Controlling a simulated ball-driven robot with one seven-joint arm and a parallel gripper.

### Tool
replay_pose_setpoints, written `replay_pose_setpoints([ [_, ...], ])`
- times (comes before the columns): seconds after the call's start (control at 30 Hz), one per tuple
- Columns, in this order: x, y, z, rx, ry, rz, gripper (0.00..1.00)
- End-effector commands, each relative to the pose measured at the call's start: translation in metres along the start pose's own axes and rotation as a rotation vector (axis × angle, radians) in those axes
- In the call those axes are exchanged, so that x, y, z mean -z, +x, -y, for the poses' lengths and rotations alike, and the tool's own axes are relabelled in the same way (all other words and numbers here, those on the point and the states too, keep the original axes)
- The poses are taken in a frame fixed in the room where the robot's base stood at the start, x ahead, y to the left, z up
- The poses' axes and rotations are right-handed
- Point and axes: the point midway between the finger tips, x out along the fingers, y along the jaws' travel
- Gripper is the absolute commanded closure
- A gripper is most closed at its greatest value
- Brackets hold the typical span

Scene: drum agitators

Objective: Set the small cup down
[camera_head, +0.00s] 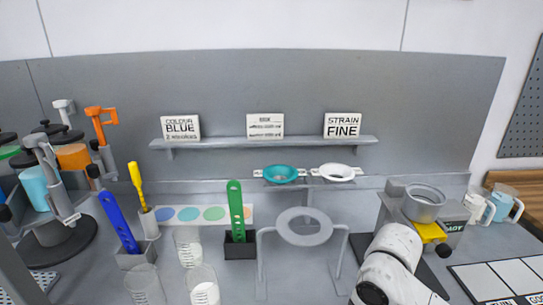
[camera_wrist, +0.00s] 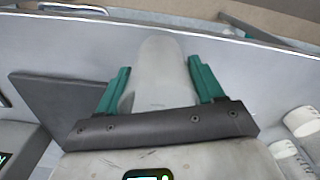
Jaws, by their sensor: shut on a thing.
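In the wrist view my gripper (camera_wrist: 158,64) has two teal fingers on either side of a pale grey, rounded body. I take this body to be the small cup (camera_wrist: 163,88), though its rim and contents do not show. The fingers are shut on it. My gripper does not show in the head view; only part of my white arm is there, at the lower right. What lies directly under the held thing is hidden.
Clear measuring cups (camera_head: 187,247) stand on the bench at left centre. A grey ring stand (camera_head: 305,239) is at the middle. A metal pot (camera_head: 424,203) sits on a machine at right. Teal (camera_head: 281,174) and white (camera_head: 337,172) strainers are behind. A white card (camera_head: 497,279) lies at right.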

Motion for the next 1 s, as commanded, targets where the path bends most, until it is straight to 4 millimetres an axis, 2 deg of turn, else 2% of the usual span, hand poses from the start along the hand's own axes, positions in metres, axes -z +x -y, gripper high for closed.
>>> replay_pose_setpoints([
  [0.23, 0.004, 0.005, 0.011, 0.000, 0.144, -0.001, 0.61],
  [0.6, 0.004, 0.005, 0.011, 0.001, 0.604, 0.000, 0.61],
  [0.87, 0.004, 0.004, 0.010, -0.003, 0.655, 0.000, 0.61],
  [1.0, 0.008, -0.008, 0.012, -0.007, 0.616, -0.001, 0.61],
])
